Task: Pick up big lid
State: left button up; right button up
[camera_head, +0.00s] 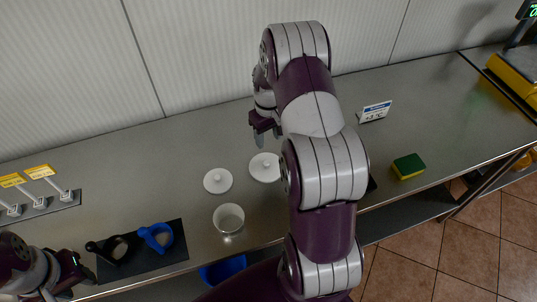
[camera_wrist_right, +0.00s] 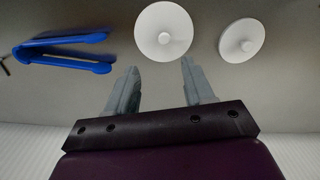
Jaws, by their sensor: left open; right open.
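Two round white lids with knobs lie flat on the metal counter. The big lid (camera_head: 264,168) is the right one in the head view, partly covered by my right arm; in the wrist view it is the left one (camera_wrist_right: 163,22). The smaller lid (camera_head: 217,182) lies to its left; in the wrist view it is on the right (camera_wrist_right: 243,36). My right gripper (camera_head: 264,133) is open and empty, above the counter behind the big lid. In the wrist view its fingers (camera_wrist_right: 157,88) point toward the big lid. My left gripper (camera_head: 77,270) is open at the lower left.
A white bowl (camera_head: 229,218) stands in front of the lids. Black (camera_head: 112,249) and blue (camera_head: 157,236) tools lie on a dark mat. Blue tongs (camera_wrist_right: 65,50) show in the wrist view. A sponge (camera_head: 408,166) and a price sign (camera_head: 375,111) stand right of my arm.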

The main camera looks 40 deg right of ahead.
jog(key=p, duration=0.1)
send_over(266, 162)
jog(key=f, duration=0.5)
jog(key=shift+s+a+f, duration=0.25)
jog(key=shift+a+f, duration=0.1)
jog(key=f+p, duration=0.1)
jog(key=f, duration=0.1)
jog(key=d+f+p, duration=0.1)
jog(key=f, duration=0.1)
jog(key=shift+w+f, duration=0.2)
jog(key=shift+f, duration=0.5)
jog(key=shift+a+f, duration=0.1)
jog(key=shift+a, duration=0.15)
jog(key=shift+c, duration=0.9)
pick_arm(q)
jog(key=r, duration=0.2)
jog(key=a+r, duration=0.1)
jog(key=shift+s+a+r, duration=0.1)
jog(key=shift+s+r, duration=0.1)
jog(key=shift+r, duration=0.15)
pick_arm(e)
grip_shut()
